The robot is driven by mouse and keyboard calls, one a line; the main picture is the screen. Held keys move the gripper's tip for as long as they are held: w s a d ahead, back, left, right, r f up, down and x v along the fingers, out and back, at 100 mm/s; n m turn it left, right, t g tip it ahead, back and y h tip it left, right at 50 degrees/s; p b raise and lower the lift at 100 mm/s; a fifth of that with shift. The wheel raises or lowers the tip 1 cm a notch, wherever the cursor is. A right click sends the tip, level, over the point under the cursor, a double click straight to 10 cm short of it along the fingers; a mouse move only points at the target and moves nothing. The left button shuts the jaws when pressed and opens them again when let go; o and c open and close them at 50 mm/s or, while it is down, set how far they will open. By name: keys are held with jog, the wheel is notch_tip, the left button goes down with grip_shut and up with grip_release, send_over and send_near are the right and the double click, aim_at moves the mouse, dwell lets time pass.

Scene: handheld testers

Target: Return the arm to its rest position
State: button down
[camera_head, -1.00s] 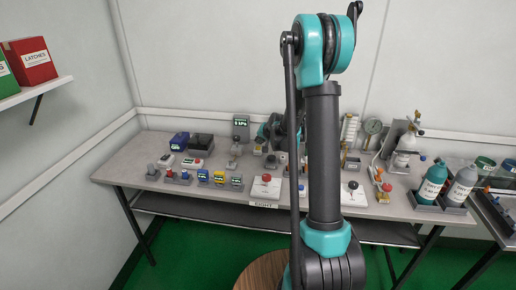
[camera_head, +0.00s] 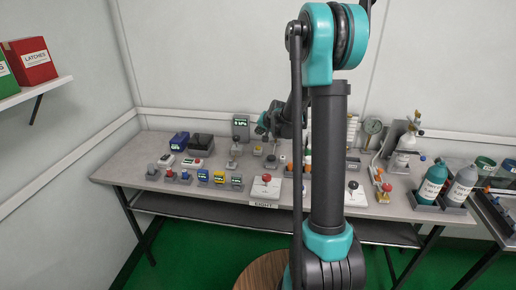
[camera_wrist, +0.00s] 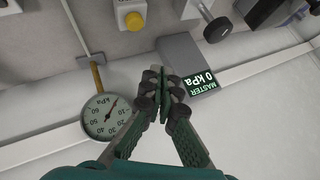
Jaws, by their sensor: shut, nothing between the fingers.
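My gripper (camera_wrist: 163,92) shows in the wrist view with its fingers together and nothing between them. Beyond the fingertips lies a grey block with a dark display reading "MASTER 0 kPa" (camera_wrist: 203,82). A round gauge marked kPa (camera_wrist: 108,116) is left of the fingers, apart from them. In the head view my arm stands tall in front of the bench, and its forearm and wrist reach down behind the upright link over the bench's back. The fingertips are not clear there.
The grey bench (camera_head: 140,160) holds several small testers, a red-knobbed unit (camera_head: 266,179), a black-knobbed unit (camera_head: 352,186) and a dial gauge (camera_head: 373,126). Bottles (camera_head: 432,184) stand at the right. A shelf with a red box (camera_head: 33,62) is at the left. The air above the bench's left side is clear.

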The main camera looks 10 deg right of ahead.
jog(key=s+d+f+n+g+h, duration=0.1)
jog(key=s+d+f+n+g, duration=0.1)
jog(key=s, duration=1.8)
jog(key=s+d+f+n+g+h, duration=0.1)
jog(key=s+f+n+g, duration=0.1)
jog(key=s, duration=1.9)
jog(key=shift+d+f+n+g+h, duration=0.3)
jog(key=shift+d+f+n+h, duration=0.15)
jog(key=shift+n, duration=0.25)
jog(key=shift+w+a, duration=0.1)
